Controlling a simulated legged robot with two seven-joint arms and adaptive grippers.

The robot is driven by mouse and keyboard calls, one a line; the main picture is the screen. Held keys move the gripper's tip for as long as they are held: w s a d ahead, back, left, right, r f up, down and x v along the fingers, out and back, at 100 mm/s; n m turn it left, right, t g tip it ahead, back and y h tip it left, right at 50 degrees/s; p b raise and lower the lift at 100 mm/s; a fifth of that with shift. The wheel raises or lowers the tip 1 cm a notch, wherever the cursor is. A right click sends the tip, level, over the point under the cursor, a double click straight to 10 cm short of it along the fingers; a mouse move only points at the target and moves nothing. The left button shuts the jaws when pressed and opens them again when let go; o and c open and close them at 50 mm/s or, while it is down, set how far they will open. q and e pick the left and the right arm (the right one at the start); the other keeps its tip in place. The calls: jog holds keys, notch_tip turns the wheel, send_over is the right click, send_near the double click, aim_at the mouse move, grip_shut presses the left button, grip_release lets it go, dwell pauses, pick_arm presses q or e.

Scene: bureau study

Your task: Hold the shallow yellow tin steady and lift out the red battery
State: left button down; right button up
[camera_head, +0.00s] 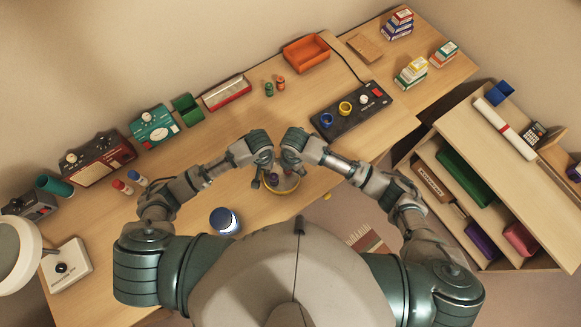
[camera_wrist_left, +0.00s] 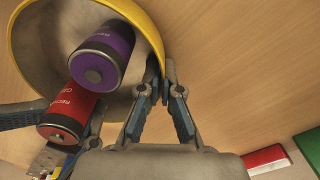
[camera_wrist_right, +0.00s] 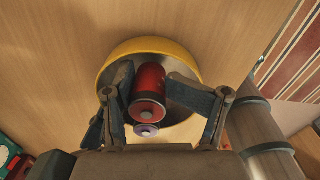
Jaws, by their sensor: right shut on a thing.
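The shallow yellow tin (camera_head: 281,192) stands on the desk below my two hands. In the left wrist view its rim (camera_wrist_left: 152,33) runs between the fingertips of my left gripper (camera_wrist_left: 162,75), which is shut on it. My right gripper (camera_wrist_right: 150,82) is shut on the red battery (camera_wrist_right: 151,79), one finger on each side. The red battery also shows in the left wrist view (camera_wrist_left: 68,112). I cannot tell whether it touches the tin's floor. A purple battery (camera_wrist_left: 103,56) is beside it in the tin, mostly hidden behind it in the right wrist view.
A blue-and-white round jar (camera_head: 224,220) stands left of the tin. A black panel with coloured rings (camera_head: 350,109) lies to the right. Small red and blue bottles (camera_head: 128,185) stand to the left. The desk's front edge is close to the tin; bare wood lies behind it.

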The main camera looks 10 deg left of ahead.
pick_arm(q)
jog(key=shift+d, duration=0.2)
jog(key=shift+a, duration=0.4)
pick_arm(e)
jog(key=r, duration=0.8)
jog(key=shift+a+r, duration=0.2)
pick_arm(q)
jog(key=c, duration=1.2)
grip_release()
jog(key=shift+d, duration=0.25)
jog(key=shift+c, duration=0.2)
jog(key=shift+d+r, duration=0.1)
jog(key=shift+d, duration=0.1)
pick_arm(e)
jog(key=shift+d, duration=0.5)
pick_arm(q)
notch_tip(320, 180, up, 12)
jog(key=shift+d, duration=0.15)
pick_arm(e)
jog(key=shift+s+a, duration=0.1)
jog(key=shift+s, duration=0.05)
